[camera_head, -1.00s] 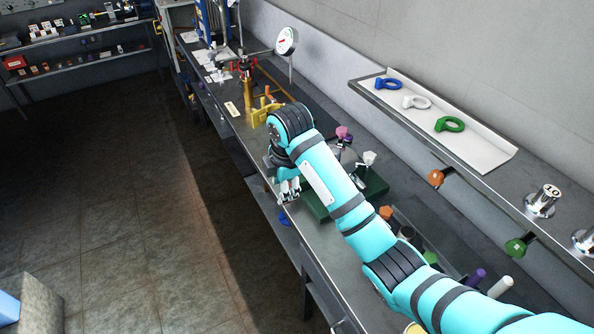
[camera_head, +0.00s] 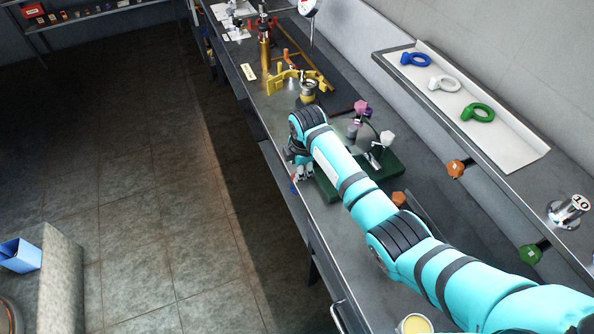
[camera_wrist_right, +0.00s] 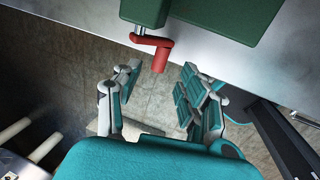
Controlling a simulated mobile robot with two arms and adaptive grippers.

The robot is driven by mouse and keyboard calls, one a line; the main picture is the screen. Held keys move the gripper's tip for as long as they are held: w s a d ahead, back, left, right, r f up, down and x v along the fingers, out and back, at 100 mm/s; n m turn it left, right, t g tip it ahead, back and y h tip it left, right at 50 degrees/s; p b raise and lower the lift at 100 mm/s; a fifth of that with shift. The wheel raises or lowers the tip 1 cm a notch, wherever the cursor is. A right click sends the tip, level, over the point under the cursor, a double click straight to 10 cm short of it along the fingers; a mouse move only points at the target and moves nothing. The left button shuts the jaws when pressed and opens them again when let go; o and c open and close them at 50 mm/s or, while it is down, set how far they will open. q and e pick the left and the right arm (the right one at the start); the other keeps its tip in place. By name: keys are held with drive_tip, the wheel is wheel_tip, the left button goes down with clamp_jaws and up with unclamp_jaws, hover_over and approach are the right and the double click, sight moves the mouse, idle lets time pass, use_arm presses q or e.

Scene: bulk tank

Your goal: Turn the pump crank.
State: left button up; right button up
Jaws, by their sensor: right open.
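The pump crank (camera_wrist_right: 155,46) is a red, bent handle on a short metal shaft, seen in the right wrist view. It comes out of the underside edge of a green pump body (camera_wrist_right: 225,15) at the table edge. In the head view the green body (camera_head: 385,166) is partly behind my right arm, and the crank is hidden. My right gripper (camera_wrist_right: 160,75) is open, with fingers on either side of free space just below the crank grip; they do not touch it. In the head view my right gripper (camera_head: 300,174) hangs at the bench's front edge. My left gripper is out of view.
Yellow clamp-like part (camera_head: 290,80) and a small metal cup (camera_head: 308,90) stand on the bench beyond my arm. A wall shelf (camera_head: 470,150) with rings in a white tray runs along the right.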

drive_tip(key=x, duration=0.2)
drive_tip(key=shift+a+f, duration=0.15)
drive_tip(key=shift+f, duration=0.2)
drive_tip(key=shift+x, duration=0.85)
drive_tip(key=shift+w, duration=0.1)
drive_tip(key=c, duration=0.4)
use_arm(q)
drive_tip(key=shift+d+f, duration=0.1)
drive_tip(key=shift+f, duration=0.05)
use_arm(e)
clamp_jaws()
